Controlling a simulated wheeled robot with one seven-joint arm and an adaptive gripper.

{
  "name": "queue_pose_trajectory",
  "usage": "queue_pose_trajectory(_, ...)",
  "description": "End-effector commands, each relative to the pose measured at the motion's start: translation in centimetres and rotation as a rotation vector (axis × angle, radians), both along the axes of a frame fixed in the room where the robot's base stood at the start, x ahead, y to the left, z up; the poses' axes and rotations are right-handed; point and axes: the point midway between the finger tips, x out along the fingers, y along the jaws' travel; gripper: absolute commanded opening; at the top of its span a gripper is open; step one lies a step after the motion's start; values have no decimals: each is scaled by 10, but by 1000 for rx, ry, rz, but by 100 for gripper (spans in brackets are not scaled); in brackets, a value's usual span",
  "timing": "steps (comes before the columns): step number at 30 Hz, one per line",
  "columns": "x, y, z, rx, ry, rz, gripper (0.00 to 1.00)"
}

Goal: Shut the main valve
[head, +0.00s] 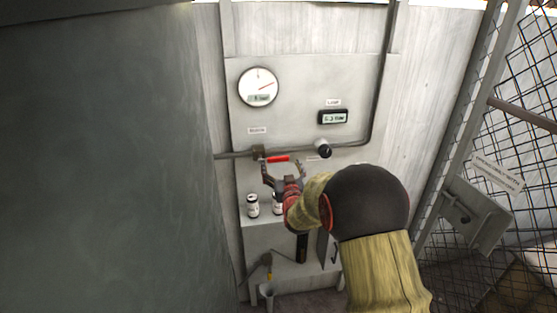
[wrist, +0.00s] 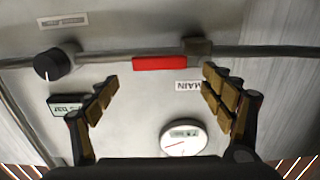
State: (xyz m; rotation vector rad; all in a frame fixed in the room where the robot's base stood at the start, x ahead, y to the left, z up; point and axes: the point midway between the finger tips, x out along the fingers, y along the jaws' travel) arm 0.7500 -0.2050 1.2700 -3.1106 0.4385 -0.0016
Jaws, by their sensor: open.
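The lever lies along the pipe. In the wrist view the red lever (wrist: 160,63) and valve body (wrist: 197,47) show, with a label reading MAIN (wrist: 188,86) beside them. My gripper (head: 283,170) is open and empty, just in front of and below the lever in the head view. In the wrist view the lever shows between and just beyond my fingertips (wrist: 160,82). I see no contact.
A black knob (head: 324,149) sits right of the lever. Above are a round gauge (head: 258,87) and a digital display (head: 333,117). A small can (head: 253,206) stands on the ledge below. A dark wall (head: 100,150) is at left, a mesh fence (head: 520,100) at right.

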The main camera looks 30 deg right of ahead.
Motion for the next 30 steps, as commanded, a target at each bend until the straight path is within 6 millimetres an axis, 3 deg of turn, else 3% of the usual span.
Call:
queue_pose_trajectory(9,36,-10,0,0,1,0,82)
queue_pose_trajectory(20,41,-12,0,0,1,0,82)
queue_pose_trajectory(30,41,-12,0,0,1,0,64)
